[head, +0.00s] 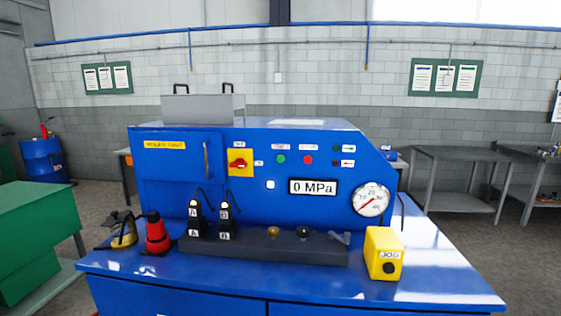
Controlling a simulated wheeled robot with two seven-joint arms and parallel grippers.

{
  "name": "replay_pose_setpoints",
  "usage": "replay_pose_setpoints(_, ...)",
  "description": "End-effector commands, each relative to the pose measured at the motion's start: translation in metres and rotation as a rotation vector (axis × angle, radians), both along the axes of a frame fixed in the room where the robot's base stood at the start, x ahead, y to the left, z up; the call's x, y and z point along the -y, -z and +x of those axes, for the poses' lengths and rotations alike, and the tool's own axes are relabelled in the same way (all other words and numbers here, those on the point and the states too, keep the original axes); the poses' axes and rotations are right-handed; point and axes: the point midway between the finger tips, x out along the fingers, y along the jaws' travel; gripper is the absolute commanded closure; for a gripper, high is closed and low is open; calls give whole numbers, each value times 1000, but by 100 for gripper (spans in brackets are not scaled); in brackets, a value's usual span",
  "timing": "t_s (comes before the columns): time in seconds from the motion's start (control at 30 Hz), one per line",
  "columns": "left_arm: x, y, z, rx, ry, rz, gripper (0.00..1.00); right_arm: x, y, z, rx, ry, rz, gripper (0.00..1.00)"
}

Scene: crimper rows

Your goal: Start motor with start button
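A blue machine panel (220,190) faces me in the middle of the head view. On it a round green button (281,159) sits left of a round red button (308,160), each under a small white label too small to read surely. Left of them is a red rotary switch (238,163) on a yellow plate, its handle lying roughly level. Below, a display (312,187) reads 0 MPa. The gauge (370,199) has a red needle pointing to the lower left. Neither of my grippers is in view.
A yellow JOG box (383,253) stands at the front right of the blue bench top (430,285). A dark block (270,250) with knobs and labelled black connectors lies before the panel. A red object (157,234) and a yellow one (124,232) stand left. Grey tables stand behind right.

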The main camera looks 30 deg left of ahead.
Motion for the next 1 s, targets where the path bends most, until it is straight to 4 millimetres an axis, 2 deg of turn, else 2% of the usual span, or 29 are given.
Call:
replay_pose_setpoints(0.03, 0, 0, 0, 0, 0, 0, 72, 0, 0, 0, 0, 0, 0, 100)
replay_pose_setpoints(0.1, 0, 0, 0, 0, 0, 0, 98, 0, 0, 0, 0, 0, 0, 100)
replay_pose_setpoints(0.13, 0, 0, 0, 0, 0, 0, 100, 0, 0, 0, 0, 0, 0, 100)
replay_pose_setpoints(1.0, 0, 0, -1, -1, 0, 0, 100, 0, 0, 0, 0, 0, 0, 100)
